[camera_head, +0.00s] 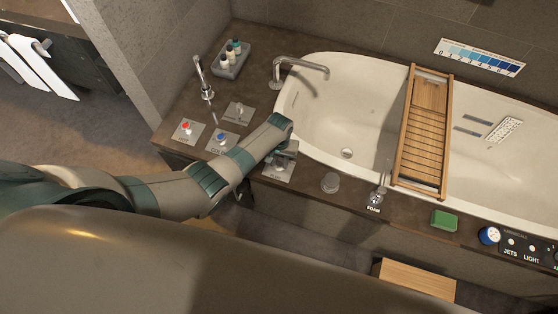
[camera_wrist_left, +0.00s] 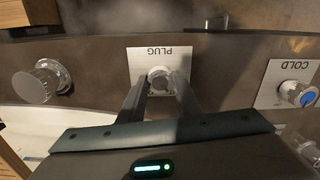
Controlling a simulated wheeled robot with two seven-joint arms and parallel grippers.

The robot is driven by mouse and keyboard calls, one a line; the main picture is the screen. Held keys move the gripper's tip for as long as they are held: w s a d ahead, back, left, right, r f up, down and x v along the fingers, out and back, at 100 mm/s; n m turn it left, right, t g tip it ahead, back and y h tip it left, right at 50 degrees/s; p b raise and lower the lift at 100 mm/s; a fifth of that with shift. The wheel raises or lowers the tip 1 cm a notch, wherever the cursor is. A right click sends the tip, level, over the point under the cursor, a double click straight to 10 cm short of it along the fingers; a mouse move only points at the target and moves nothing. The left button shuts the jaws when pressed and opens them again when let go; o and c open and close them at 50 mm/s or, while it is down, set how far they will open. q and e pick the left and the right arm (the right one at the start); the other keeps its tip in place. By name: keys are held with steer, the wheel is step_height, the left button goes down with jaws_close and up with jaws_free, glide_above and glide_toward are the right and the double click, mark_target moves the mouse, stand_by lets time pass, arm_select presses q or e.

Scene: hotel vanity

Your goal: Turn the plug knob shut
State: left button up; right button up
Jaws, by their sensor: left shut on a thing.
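The plug knob (camera_wrist_left: 160,76) is a small round metal knob on a pale plate marked PLUG (camera_wrist_left: 178,53), which reads upside down in the left wrist view. My left gripper (camera_wrist_left: 161,85) has a finger on each side of the knob and is shut on it. In the head view my left arm reaches in from the left to the plug plate (camera_head: 278,174) on the tub's near ledge; the gripper (camera_head: 286,156) hides most of the knob there. The knob's turn angle is hard to read. My right gripper is not in view.
The cold knob (camera_head: 221,138) and hot knob (camera_head: 186,127) sit left of the plug plate.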

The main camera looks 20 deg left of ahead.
mark_target(279, 164)
arm_select(q)
steer(key=o, duration=1.1)
steer(key=shift+c, duration=0.2)
steer(key=shift+r, duration=0.1)
steer(key=shift+r, duration=0.75)
step_height(279, 164, up, 16)
steer(key=shift+f, duration=0.15)
steer(key=shift+s, duration=0.1)
